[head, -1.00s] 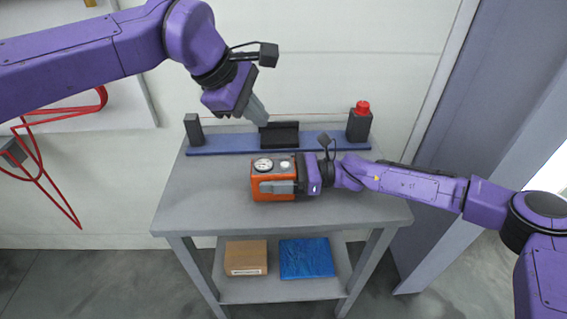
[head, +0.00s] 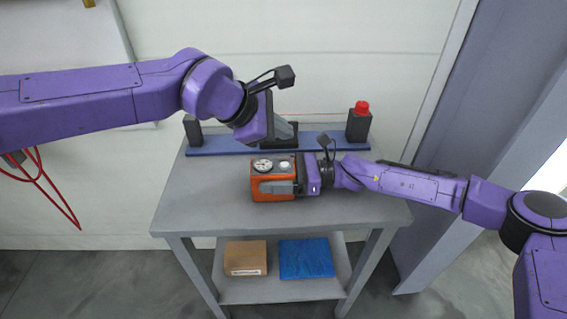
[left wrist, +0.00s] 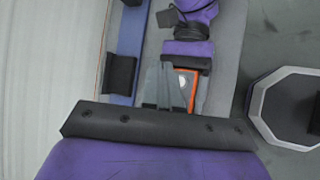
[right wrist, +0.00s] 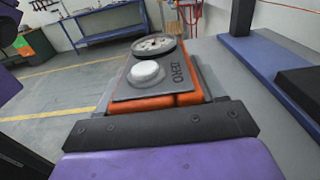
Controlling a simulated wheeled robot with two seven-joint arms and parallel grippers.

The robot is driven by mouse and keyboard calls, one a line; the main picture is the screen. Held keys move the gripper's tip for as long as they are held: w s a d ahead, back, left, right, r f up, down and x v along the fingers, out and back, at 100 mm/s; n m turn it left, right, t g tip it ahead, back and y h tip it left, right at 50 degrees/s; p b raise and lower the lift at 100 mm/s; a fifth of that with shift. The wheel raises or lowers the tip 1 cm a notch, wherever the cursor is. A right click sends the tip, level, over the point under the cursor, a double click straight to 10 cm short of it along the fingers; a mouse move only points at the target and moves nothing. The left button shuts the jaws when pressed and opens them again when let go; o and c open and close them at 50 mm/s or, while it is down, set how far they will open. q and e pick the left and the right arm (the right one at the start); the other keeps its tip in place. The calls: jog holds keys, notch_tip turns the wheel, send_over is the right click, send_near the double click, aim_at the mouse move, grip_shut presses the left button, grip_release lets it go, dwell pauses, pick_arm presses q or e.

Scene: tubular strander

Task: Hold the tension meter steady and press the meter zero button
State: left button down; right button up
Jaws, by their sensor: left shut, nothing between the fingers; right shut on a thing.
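The orange tension meter (head: 262,190) is on the grey table, with a dial (head: 264,165) and a white zero button (head: 285,166) on top. In the right wrist view the white button (right wrist: 147,73) sits on a grey plate marked ZERO, in front of the dial (right wrist: 155,44). My right gripper (head: 281,187) is shut on the meter from the right. My left gripper (head: 288,143) is shut and empty, above and behind the meter, pointing down. In the left wrist view its fingers (left wrist: 166,80) partly cover the meter, beside the button (left wrist: 182,80).
A blue rail (head: 225,145) runs along the table's back. It carries a dark post (head: 194,132) at the left and a post with a red cap (head: 361,107) at the right. A cardboard box (head: 246,257) and a blue item (head: 306,258) lie on the lower shelf.

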pick_arm(q)
send_over(281, 169)
jog(key=shift+f, duration=2.7)
jog(key=shift+f, duration=0.4)
jog(key=shift+f, duration=0.4)
dwell(0.4)
jog(key=shift+r, duration=0.8)
jog(key=shift+r, duration=0.1)
notch_tip(281, 169, up, 5)
jog(key=shift+f, duration=0.1)
